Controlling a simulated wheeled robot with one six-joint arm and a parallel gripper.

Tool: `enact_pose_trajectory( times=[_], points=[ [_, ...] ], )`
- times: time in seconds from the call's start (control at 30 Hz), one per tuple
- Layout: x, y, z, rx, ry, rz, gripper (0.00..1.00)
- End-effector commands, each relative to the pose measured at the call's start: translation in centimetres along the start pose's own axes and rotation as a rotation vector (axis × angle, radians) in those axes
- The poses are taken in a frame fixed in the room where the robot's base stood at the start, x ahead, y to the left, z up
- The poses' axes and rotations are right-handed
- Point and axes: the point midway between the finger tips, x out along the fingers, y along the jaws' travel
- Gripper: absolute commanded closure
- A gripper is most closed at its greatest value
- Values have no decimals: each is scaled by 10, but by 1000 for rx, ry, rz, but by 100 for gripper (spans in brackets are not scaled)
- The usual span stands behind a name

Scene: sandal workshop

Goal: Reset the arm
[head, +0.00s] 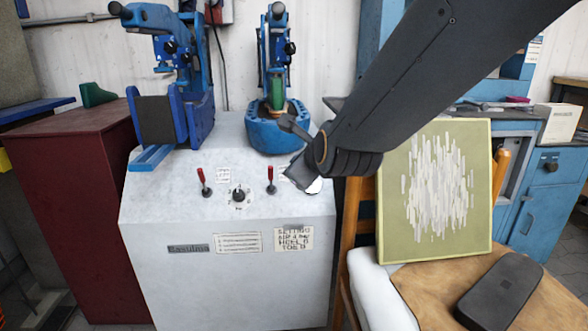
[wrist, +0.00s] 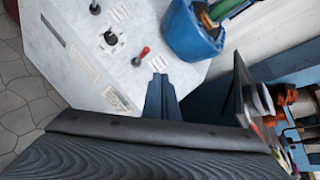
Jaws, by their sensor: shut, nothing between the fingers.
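My arm reaches in from the upper right in the head view. My gripper (head: 299,173) is at its lower left end, over the right part of the grey machine's top (head: 190,180). In the wrist view narrow dark fingers, apparently my gripper (wrist: 160,84), are together with nothing between them. They point toward the panel with the red lever. Part of the machine top behind the arm is hidden.
The machine carries red levers (head: 271,180), a black knob (head: 238,195) and two blue presses (head: 175,110) (head: 275,130). A wooden chair at right holds a green framed picture (head: 436,195) and a dark case (head: 499,291). A dark red cabinet (head: 85,200) stands left.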

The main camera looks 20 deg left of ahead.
Motion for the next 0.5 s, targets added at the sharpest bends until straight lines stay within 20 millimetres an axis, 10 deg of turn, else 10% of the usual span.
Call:
enact_pose_trajectory(
  times=[0.5],
  points=[
    [-8,-3,3,0,1,1,100]
  ],
)
